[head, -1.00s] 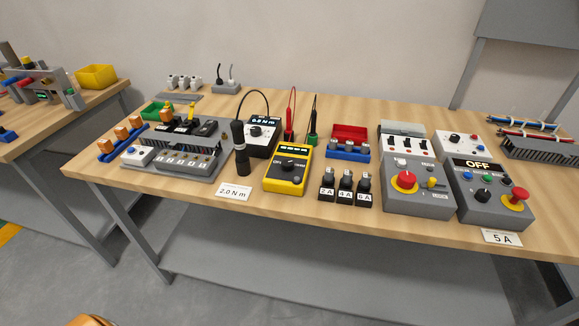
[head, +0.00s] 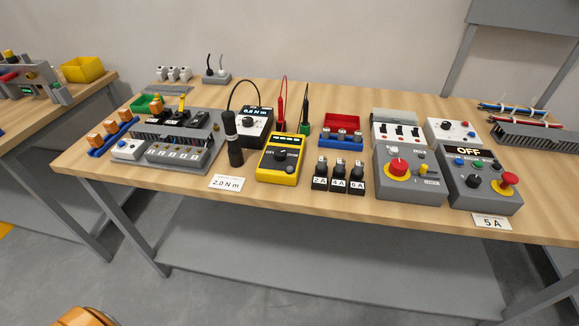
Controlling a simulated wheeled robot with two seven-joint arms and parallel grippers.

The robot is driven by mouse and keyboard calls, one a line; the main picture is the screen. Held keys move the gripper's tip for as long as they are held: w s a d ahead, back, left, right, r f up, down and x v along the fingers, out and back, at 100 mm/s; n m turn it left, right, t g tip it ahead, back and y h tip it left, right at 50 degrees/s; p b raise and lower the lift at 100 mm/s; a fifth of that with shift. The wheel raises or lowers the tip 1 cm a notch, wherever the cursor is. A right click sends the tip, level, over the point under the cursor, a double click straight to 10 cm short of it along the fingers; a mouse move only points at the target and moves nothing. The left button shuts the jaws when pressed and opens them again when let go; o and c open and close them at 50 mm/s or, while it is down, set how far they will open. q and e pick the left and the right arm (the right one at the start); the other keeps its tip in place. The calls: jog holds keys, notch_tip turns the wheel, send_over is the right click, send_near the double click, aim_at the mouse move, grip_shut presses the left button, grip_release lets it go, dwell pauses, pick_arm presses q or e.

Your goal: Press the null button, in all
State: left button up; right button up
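I cannot read a null label on any button. A grey box with a red knob on yellow (head: 407,172) and a grey control box reading OFF (head: 482,180) stand at the right. Neither of my grippers shows, and nothing touches these devices.
The wooden bench (head: 340,205) has a bare strip along its front edge. A dark screwdriver-like tool (head: 234,140) stands upright beside the yellow meter. Black 2A, 4A and 6A blocks (head: 338,178) sit near the front. A 2.0 Nm card (head: 226,184) and a 5 A card (head: 491,222) lie at the edge.

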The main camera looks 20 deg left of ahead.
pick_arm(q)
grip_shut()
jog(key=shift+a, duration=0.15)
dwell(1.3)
